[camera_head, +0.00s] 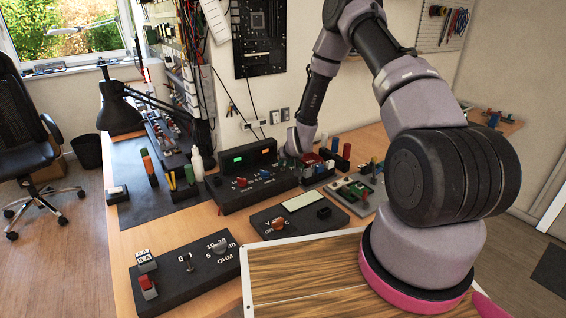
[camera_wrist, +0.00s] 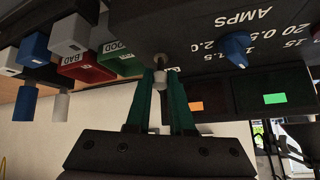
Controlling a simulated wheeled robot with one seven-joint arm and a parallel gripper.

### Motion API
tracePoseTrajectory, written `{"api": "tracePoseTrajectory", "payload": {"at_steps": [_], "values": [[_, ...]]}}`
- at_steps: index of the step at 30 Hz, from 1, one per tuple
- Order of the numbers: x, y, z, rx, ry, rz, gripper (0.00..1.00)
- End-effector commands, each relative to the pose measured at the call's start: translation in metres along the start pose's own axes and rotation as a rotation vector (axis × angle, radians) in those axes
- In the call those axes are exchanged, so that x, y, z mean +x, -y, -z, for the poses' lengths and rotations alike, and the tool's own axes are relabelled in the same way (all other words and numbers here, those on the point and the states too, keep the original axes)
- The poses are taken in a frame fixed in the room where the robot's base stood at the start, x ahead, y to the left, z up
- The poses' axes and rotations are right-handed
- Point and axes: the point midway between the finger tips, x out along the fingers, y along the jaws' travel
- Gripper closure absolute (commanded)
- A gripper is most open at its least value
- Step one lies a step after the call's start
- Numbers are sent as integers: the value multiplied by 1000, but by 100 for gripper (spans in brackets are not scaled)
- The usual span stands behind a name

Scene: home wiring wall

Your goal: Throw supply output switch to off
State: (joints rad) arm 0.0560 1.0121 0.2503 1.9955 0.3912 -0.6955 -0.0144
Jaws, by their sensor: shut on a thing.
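The supply (camera_head: 248,178) is a black box with a lit green display, in the middle of the bench in the head view. In the wrist view, which is tilted nearly upside down, its panel (camera_wrist: 205,45) shows an AMPS scale, a blue knob (camera_wrist: 236,48) and lit orange and green displays. In the head view the fingers are hidden by my wrist at the supply's right end.
Red and green bins (camera_wrist: 85,68) marked BAD and GOOD stand close beside the gripper. A panel with an OHM dial (camera_head: 187,272) and another with a meter window (camera_head: 298,214) lie in front. A black lamp (camera_head: 120,112) and a white bottle (camera_head: 197,163) stand left of the supply.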

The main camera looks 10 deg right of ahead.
Motion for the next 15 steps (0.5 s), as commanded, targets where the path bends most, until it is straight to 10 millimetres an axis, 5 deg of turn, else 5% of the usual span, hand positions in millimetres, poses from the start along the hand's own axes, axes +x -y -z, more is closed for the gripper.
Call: {"api": "tracePoseTrajectory", "payload": {"at_steps": [15], "values": [[-2, -2, -9, 31, -178, 68, 100]]}}
